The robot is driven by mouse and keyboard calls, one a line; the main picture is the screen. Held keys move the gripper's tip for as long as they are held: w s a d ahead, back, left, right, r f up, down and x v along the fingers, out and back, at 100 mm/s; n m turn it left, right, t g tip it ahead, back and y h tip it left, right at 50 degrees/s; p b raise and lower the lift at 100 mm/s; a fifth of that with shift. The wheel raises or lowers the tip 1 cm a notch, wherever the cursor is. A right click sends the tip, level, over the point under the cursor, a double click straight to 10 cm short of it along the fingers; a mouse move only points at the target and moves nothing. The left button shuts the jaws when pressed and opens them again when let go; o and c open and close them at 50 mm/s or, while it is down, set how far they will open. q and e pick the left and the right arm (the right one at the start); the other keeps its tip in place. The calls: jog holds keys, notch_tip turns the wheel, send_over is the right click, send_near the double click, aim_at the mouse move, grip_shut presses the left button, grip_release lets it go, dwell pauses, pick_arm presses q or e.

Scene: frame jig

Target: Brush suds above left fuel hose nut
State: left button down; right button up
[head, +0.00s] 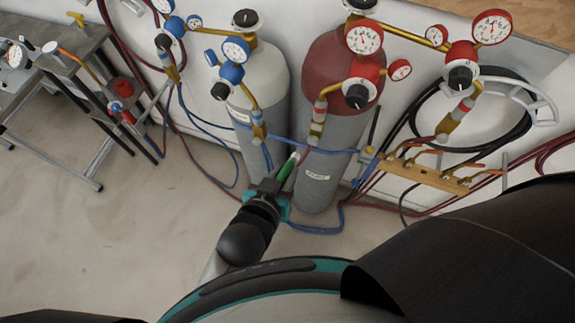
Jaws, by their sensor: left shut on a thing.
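My left gripper (270,190) is low in front of the two gas cylinders. It is shut on a slim green-handled brush (287,170), whose tip points up between the cylinders. The left fuel hose nut seems to be the small brass fitting (316,132) below the red-banded piece under the left red regulator (357,93), in front of the red-topped cylinder (342,65). The brush tip appears below and left of that fitting, apart from it in the picture; the depth between them is hard to tell. No suds can be made out. My right gripper is not in view.
A grey-white cylinder (262,75) with blue regulators stands at left. A brass manifold (425,172) with orange levers and a second red regulator (461,54) are at right. Hoses (215,135) loop around the cylinders. A metal table (75,45) stands far left. Floor (110,235) at left is clear.

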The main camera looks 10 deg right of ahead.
aim_at(296, 155)
pick_arm(q)
jog(key=shift+w+d, duration=0.65)
jog(key=shift+w, duration=0.3)
jog(key=shift+w+d, duration=0.7)
jog(key=shift+w, duration=0.3)
jog(key=shift+w+d, duration=0.65)
jog(key=shift+w, duration=0.3)
jog(key=shift+w+d, duration=0.4)
jog(key=shift+w, duration=0.25)
jog(key=shift+s+d, duration=1.4)
jog(key=shift+d, duration=0.5)
jog(key=shift+w+a+r, duration=0.15)
jog(key=shift+w+a, duration=1.2)
jog(key=shift+a, duration=0.3)
jog(key=shift+a, duration=0.1)
jog(key=shift+s+a, duration=0.9)
jog(key=shift+s, duration=0.35)
jog(key=shift+s+a, duration=0.9)
jog(key=shift+s, duration=0.3)
jog(key=shift+s+a, duration=0.45)
jog(key=shift+s, duration=0.15)
jog(key=shift+s+a, duration=0.4)
jog(key=shift+s, duration=0.2)
